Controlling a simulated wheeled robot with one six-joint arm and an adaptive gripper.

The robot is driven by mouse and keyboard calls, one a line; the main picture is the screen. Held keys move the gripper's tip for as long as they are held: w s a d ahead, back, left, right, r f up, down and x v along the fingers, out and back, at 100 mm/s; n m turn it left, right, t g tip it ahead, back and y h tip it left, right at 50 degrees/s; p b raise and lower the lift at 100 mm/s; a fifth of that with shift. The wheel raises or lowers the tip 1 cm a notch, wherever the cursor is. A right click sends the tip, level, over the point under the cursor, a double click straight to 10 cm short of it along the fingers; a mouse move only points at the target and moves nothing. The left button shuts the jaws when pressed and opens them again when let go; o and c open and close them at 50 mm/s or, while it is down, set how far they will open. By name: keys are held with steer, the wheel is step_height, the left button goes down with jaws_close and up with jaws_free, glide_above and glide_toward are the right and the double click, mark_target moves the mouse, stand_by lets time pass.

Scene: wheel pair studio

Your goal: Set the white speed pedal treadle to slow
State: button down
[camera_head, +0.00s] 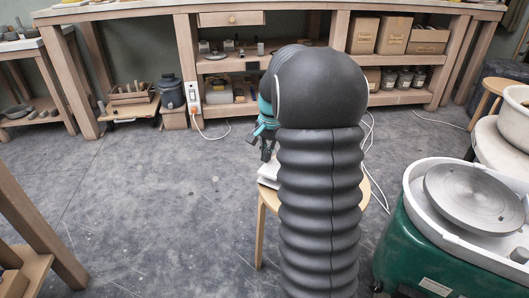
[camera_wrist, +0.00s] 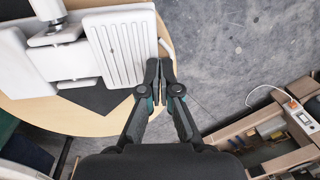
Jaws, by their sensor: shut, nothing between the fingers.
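The white speed pedal (camera_wrist: 22,62) lies on a round wooden stool (camera_wrist: 60,118). Its ribbed white treadle (camera_wrist: 120,48) fills the upper middle of the wrist view. My gripper (camera_wrist: 160,78) is shut and empty, with its fingertips by the treadle's right edge in the wrist view; I cannot tell whether they touch it. In the head view my gripper (camera_head: 267,150) is just above the pedal (camera_head: 269,171), and my own arm hides much of the pedal and the stool. The treadle's setting is not readable.
A green pottery wheel (camera_head: 415,243) with a grey wheel head (camera_head: 474,197) stands at the right. A wooden workbench (camera_head: 187,70) runs along the back, with a white power strip (camera_head: 193,97) on its leg. White cables cross the floor. Grey floor is clear left of the stool.

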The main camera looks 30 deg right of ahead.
step_height(320, 180, up, 14)
steer(key=p, duration=0.4)
steer(key=shift+p, duration=0.3)
stand_by(0.5)
